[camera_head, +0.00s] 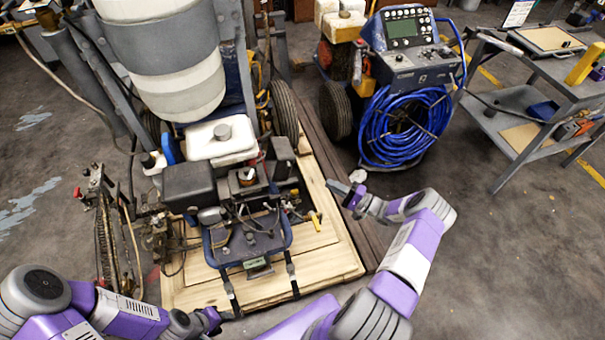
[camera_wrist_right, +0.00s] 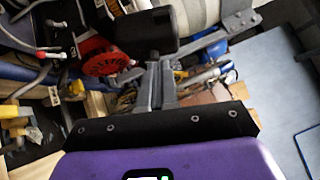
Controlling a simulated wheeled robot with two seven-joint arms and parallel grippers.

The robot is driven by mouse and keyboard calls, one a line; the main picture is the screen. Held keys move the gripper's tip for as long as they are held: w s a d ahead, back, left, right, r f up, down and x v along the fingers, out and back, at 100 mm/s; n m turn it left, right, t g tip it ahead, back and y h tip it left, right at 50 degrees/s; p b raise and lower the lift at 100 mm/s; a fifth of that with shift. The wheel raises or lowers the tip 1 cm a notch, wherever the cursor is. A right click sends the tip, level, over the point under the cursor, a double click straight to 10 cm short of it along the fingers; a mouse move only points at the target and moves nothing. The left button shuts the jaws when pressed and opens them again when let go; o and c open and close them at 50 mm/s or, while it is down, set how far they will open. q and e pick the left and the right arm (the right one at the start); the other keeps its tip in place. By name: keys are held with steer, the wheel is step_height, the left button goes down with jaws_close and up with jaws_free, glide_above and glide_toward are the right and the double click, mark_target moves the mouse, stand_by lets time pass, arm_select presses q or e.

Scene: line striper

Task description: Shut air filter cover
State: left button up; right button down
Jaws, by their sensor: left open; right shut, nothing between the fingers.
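The line striper's engine (camera_head: 245,190) stands in the middle of the head view. A black box-shaped part (camera_head: 190,187) sits at its left and a smaller dark block (camera_head: 283,153) at its right; I cannot tell for certain which is the air filter cover, or whether it is shut. My right gripper (camera_head: 340,188) is shut and empty, to the right of the engine and apart from it in the head view. In the right wrist view its fingers (camera_wrist_right: 156,72) point toward a black rounded cover-like part (camera_wrist_right: 146,35); contact is unclear. My left gripper (camera_head: 226,315) is open, low in front of the engine.
The striper stands on a wooden pallet (camera_head: 330,262). A red round engine part (camera_wrist_right: 107,62) is left of the right fingers. A machine with a coiled blue hose (camera_head: 405,125) and a grey cart (camera_head: 525,105) stand at the right. The floor at lower right is clear.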

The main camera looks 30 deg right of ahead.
steer(key=b, duration=0.1)
glide_toward(280, 162)
steer(key=w+d+f, duration=0.1)
steer(key=w+f, duration=0.1)
steer(key=w, duration=0.1)
steer(key=shift+w+a+r, duration=0.15)
steer(key=shift+a+r, duration=0.15)
steer(key=shift+a, duration=0.4)
